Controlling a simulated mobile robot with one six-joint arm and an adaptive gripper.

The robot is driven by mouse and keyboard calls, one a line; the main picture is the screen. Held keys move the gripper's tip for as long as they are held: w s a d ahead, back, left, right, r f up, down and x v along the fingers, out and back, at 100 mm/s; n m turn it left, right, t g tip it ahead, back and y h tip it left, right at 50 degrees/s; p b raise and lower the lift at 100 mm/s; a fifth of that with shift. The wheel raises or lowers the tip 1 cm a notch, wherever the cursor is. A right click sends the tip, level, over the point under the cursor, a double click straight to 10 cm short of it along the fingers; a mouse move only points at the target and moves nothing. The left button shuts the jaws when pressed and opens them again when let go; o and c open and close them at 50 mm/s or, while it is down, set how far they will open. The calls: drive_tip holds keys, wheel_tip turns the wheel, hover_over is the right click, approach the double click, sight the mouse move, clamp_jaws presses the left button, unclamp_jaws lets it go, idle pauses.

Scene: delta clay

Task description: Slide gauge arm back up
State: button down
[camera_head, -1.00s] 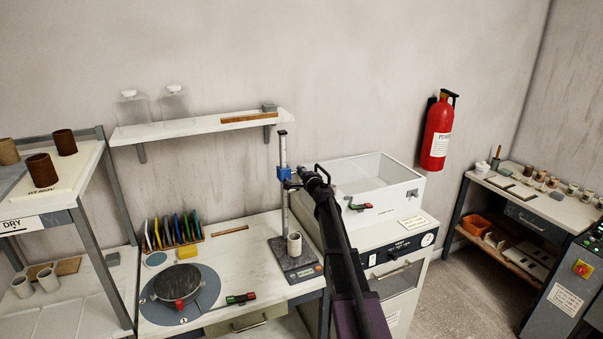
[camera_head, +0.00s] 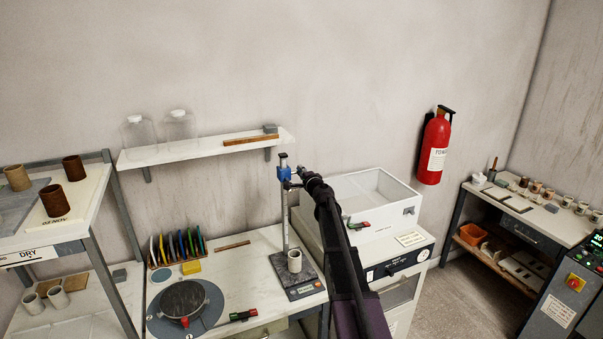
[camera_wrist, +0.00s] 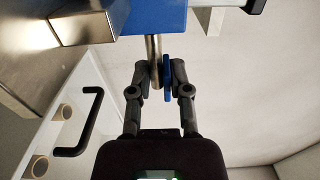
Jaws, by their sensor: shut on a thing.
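The height gauge is a grey upright column (camera_head: 284,220) on a dark base (camera_head: 310,287). Its blue slider (camera_head: 284,174) is close below the column's top; it also shows large in the wrist view (camera_wrist: 152,17). The gauge arm, a thin metal rod (camera_wrist: 154,50) with a blue piece beside it (camera_wrist: 167,70), comes off the slider. My gripper (camera_head: 297,178) is at slider height, right of the column. In the wrist view my gripper (camera_wrist: 157,82) has its fingers shut on the gauge arm. A pale cup (camera_head: 295,261) stands upright on the base, well below the slider.
A wall shelf (camera_head: 190,154) with glass jars is behind left. A round wheel (camera_head: 210,318) with a dark disc is on the bench at left. A black handle (camera_wrist: 90,120) shows at left in the wrist view.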

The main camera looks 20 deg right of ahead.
drive_tip(key=c, duration=0.6)
unclamp_jaws()
drive_tip(key=shift+w, duration=0.1)
drive_tip(key=shift+o, duration=0.2)
drive_tip(key=s, duration=1.2)
drive_tip(key=shift+d, duration=0.25)
drive_tip(key=shift+s+a+f, duration=0.1)
